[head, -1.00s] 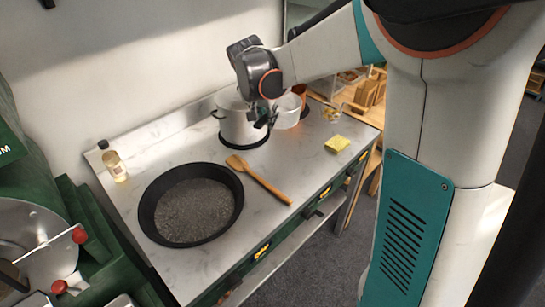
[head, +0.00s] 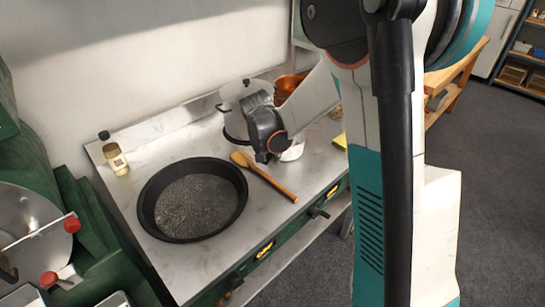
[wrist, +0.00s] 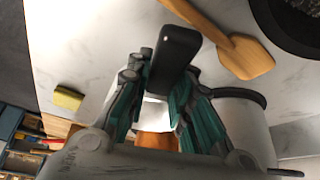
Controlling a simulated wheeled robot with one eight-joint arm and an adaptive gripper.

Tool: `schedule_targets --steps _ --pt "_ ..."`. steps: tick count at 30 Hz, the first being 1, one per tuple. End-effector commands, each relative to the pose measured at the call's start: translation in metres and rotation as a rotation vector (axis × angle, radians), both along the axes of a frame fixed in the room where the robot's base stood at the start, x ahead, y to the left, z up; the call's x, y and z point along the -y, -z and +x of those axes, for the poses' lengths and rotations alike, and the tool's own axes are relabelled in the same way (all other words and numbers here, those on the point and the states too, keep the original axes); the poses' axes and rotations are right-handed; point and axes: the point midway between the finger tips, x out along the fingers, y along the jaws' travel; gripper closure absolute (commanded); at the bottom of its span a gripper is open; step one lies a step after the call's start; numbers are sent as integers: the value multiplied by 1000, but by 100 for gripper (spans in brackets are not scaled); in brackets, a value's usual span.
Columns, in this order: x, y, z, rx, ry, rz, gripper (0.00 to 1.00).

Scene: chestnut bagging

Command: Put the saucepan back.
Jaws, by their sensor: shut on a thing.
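The white saucepan (head: 293,152) shows partly behind my gripper in the head view, near the middle of the counter. Its black handle (wrist: 175,55) stands out in the wrist view, with a strip of its white body (wrist: 156,111) below. My gripper (wrist: 167,72) is shut on the handle, with teal finger pads on both sides. In the head view my gripper (head: 268,157) is over the counter, right of the wooden spatula, and its wrist hides much of the saucepan. I cannot tell whether the pan's base touches the counter.
A black frying pan (head: 192,199) lies on the left of the counter, with a wooden spatula (head: 270,180) beside it. A tall stockpot (head: 235,97) and a copper pot (head: 288,87) stand behind. A bottle (head: 116,158) is at back left. The yellow sponge (wrist: 68,97) lies right.

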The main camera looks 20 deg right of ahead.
Motion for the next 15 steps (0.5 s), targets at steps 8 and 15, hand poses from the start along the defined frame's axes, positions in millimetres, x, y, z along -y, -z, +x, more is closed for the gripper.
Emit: schedule_targets --steps 8,15 --pt "0 6 0 1 0 -1 100" --pt "0 7 0 0 0 0 59"
